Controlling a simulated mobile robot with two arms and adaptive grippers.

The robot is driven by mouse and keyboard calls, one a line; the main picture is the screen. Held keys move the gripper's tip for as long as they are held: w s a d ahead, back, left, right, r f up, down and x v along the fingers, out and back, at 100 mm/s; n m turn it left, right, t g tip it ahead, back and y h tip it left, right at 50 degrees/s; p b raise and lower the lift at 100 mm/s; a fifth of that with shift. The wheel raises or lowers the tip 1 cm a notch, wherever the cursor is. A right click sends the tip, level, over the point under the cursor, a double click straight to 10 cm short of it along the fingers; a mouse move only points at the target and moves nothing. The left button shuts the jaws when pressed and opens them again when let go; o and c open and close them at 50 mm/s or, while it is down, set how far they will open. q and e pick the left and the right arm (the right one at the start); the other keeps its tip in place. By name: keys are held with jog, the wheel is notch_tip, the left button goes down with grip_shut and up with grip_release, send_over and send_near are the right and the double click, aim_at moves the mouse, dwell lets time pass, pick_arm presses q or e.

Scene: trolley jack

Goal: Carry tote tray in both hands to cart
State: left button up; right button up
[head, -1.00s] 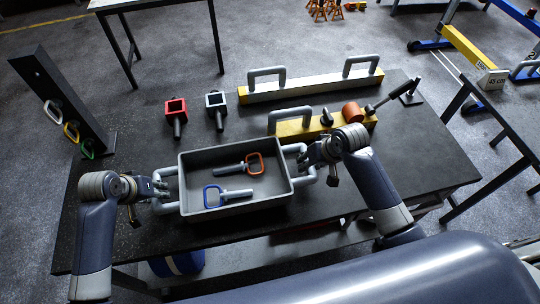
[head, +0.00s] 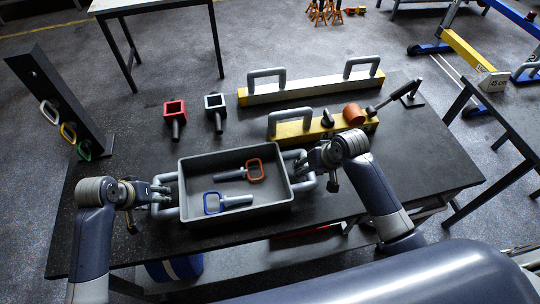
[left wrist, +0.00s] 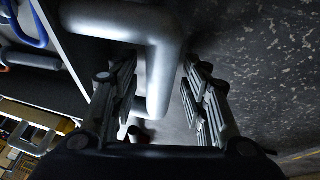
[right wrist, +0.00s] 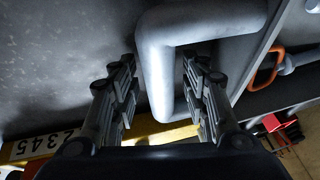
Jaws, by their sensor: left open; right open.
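The grey tote tray (head: 236,216) sits on the dark bench top, with a grey tube handle at each short end. Inside lie a tool with an orange loop handle (head: 255,170) and one with a blue loop handle (head: 212,204). My left gripper (head: 160,197) is open at the left handle; in the left wrist view the handle (left wrist: 160,75) passes between its spread fingers. My right gripper (head: 306,166) is open at the right handle; in the right wrist view the handle (right wrist: 158,65) lies between its fingers. Neither gripper is closed on a handle. No cart can be identified for certain.
Red (head: 175,109) and grey (head: 215,102) square-headed tools lie behind the tray. Yellow bars with grey handles (head: 310,90) lie at the back right. A dark upright rack (head: 62,98) with coloured rings stands left. The bench's right end (head: 435,160) is clear.

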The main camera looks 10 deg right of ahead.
jog(key=shift+s+r, duration=0.1)
jog(key=shift+r, duration=0.2)
pick_arm(q)
jog(key=v, duration=1.1)
jog(key=shift+r, duration=0.2)
pick_arm(e)
jog(key=v, duration=1.1)
jog(key=shift+r, duration=0.25)
jog(key=shift+d, duration=0.1)
